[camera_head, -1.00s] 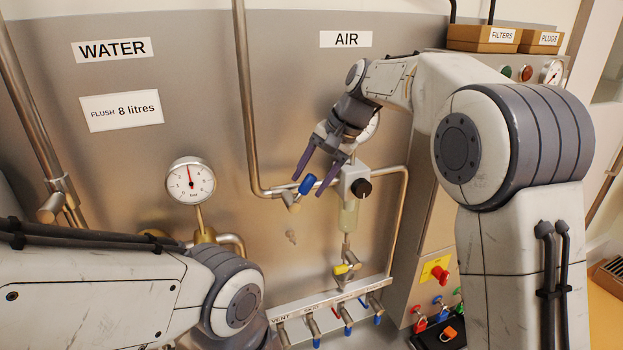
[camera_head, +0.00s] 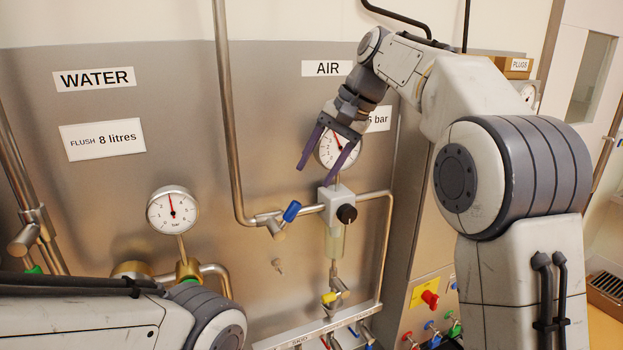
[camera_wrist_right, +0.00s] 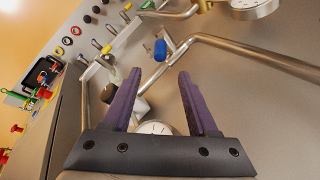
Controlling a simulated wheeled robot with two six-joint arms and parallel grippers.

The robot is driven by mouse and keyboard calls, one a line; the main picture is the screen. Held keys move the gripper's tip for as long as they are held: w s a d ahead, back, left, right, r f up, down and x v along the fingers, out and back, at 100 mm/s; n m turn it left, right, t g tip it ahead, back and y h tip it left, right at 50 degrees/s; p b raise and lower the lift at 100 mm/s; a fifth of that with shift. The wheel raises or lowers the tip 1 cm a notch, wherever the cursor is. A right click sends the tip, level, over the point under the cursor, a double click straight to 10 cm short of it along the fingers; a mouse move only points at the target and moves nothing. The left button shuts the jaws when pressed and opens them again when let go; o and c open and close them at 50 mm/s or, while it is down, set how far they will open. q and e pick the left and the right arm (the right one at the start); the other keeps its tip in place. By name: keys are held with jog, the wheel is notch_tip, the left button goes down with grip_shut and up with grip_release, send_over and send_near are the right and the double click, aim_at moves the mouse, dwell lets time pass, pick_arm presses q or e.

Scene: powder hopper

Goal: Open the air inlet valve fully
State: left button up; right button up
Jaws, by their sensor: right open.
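The air inlet valve has a blue lever handle (camera_head: 291,211) on the pipe under the AIR label. The handle points up and right from the valve body (camera_head: 272,224), at a slight angle to the pipe. It also shows in the right wrist view (camera_wrist_right: 160,51), beyond the fingertips. My right gripper (camera_head: 316,182) is open and empty, with purple fingers. It is above and right of the blue handle in the head view, in front of the air gauge, apart from the handle. My left gripper is out of view; only my left arm shows at the lower left.
A regulator with a black knob (camera_head: 347,214) stands just right of the blue handle. The air gauge (camera_head: 330,150) is partly hidden by my right fingers. A yellow-handled valve (camera_head: 329,298) sits below. A water gauge (camera_head: 172,212) is at left.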

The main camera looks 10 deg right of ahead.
jog(key=shift+s+a, duration=0.1)
jog(key=shift+a, duration=0.1)
jog(key=c, duration=0.6)
jog(key=s+a+n+h, duration=0.1)
jog(key=a, duration=0.1)
jog(key=s+a+n+h, duration=0.1)
jog(key=a+n, duration=0.1)
jog(key=s+a+n+h+b, duration=0.1)
jog(key=shift+s+a+r+n, duration=0.1)
jog(key=shift+s+a+n, duration=0.1)
jog(key=shift+a+n, duration=0.2)
grip_shut()
jog(key=s+a+r+n+t+h, duration=0.3)
jog(key=s+a+r+n+h, duration=0.1)
jog(key=a+n, duration=0.1)
send_near(284, 217)
jog(key=a+f, duration=0.1)
jog(key=w+d+f, duration=0.2)
jog(key=w+f, duration=0.1)
jog(key=shift+d, duration=0.35)
jog(key=shift+y+p, duration=0.3)
